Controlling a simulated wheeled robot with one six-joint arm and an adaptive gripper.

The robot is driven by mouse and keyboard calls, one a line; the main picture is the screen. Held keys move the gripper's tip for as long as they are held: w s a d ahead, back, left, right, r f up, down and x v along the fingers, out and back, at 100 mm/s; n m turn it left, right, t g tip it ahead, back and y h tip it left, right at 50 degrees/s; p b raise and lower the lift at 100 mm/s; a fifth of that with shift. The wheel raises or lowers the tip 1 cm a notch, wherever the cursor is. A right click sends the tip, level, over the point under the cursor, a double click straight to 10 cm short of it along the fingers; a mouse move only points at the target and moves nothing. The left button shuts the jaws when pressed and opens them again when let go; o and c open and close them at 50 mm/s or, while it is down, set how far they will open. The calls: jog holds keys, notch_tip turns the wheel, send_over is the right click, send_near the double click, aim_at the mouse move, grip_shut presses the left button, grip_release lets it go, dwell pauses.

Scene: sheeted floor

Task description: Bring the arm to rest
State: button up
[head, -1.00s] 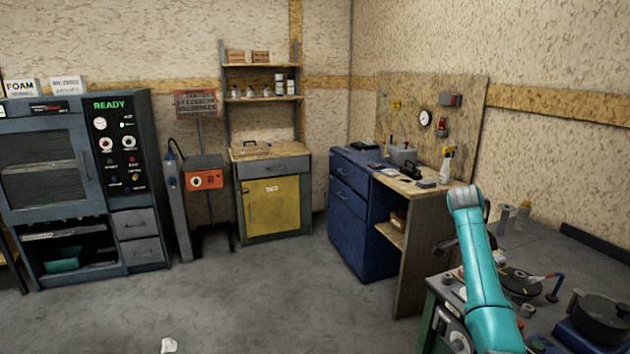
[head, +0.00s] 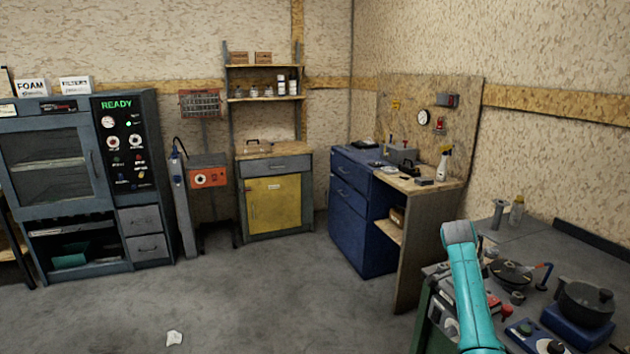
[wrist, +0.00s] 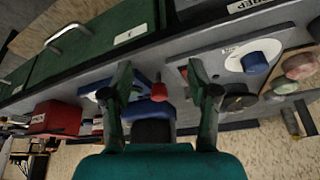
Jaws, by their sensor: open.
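My teal arm (head: 468,285) rises at the lower right of the head view, in front of the grey worktop. My gripper (wrist: 165,100) shows in the wrist view with its two dark green fingers spread apart. Nothing is between the fingertips that I can see being held. Beyond them, the wrist view shows the counter edge, a blue knob (wrist: 254,62) on a white dial and a red box (wrist: 54,118). The gripper cannot be made out in the head view.
The worktop at right holds a black pot (head: 586,303), a pan (head: 510,273) and small bottles. A blue cabinet (head: 348,222), a yellow-door cabinet (head: 273,205) and an oven-like unit (head: 50,165) stand along the walls. A white scrap (head: 174,338) lies on otherwise open floor.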

jog(key=s+a+f+n+t, duration=0.2)
jog(key=s+a+f+n, duration=0.15)
jog(key=f, duration=0.85)
jog(key=s+a+f+n+t, duration=0.1)
jog(key=s+a+f+n, duration=0.3)
jog(key=f, duration=0.7)
jog(key=s+a+f+n+t+y, duration=0.15)
jog(key=s+a+f, duration=0.35)
jog(key=s, duration=0.5)
jog(key=s+a+f+n+t, duration=0.1)
jog(key=s+a+f+t, duration=0.2)
jog(key=s+f, duration=0.45)
jog(key=s+a+r+n+t+y, duration=0.1)
jog(key=s+a+r+n, duration=0.15)
jog(key=s, duration=0.55)
jog(key=s+a+r+n+t, duration=0.1)
jog(key=s+a+r, duration=0.15)
jog(key=s, duration=0.45)
jog(key=s+a+r+n+t+y, duration=0.1)
jog(key=s+r+t, duration=0.15)
jog(key=s, duration=0.55)
jog(key=s+a+r+n+t, duration=0.1)
jog(key=s+r+n, duration=0.1)
jog(key=s+r, duration=0.5)
jog(key=s+a+r+n+t+y, duration=0.1)
jog(key=s+r, duration=0.7)
jog(key=r, duration=0.8)
jog(key=shift+s+a+n+t, duration=0.25)
jog(key=shift+a+n+t, duration=0.1)
jog(key=shift+n, duration=0.2)
